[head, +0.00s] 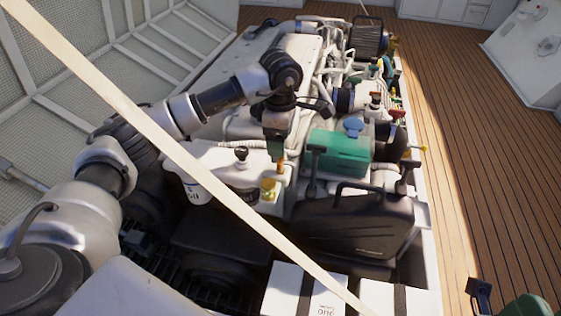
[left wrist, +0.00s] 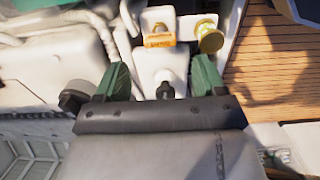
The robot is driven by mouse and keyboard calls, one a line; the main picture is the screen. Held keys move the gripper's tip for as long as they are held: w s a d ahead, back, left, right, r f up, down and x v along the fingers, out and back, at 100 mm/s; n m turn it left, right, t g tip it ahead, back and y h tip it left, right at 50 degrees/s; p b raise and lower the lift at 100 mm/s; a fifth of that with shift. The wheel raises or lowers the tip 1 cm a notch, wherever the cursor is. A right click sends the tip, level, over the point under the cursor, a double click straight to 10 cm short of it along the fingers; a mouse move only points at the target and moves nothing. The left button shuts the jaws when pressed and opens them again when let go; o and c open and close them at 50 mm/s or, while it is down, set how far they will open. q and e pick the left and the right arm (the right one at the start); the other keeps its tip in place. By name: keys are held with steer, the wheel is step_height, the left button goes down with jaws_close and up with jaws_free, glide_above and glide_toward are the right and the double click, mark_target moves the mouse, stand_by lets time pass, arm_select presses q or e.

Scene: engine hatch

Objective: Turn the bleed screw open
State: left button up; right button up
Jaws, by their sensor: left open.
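My left gripper (head: 276,156) reaches down over the white engine parts in the head view, close to a small orange piece (head: 280,168). In the left wrist view, its two green fingers (left wrist: 162,80) are spread apart. A small dark screw-like knob (left wrist: 165,90) on a white block shows in the gap between them, probably the bleed screw; I cannot tell whether the fingers touch it. Beyond the fingers are an orange label (left wrist: 159,42) and a round brass knob (left wrist: 210,38). A brass-yellow fitting (head: 268,189) shows below the gripper in the head view.
A green box (head: 338,152) with a blue cap stands right of the gripper, and a black case (head: 352,222) is in front of it. A white canister (head: 196,190) is at the left. A pale strap (head: 150,128) crosses the head view. Wooden deck (head: 460,130) lies right.

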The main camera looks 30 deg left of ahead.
mark_target(281, 165)
arm_select(q)
step_height(281, 165, down, 7)
steer(key=shift+r+b, duration=0.1)
steer(key=shift+b, duration=0.9)
steer(key=c, duration=0.9)
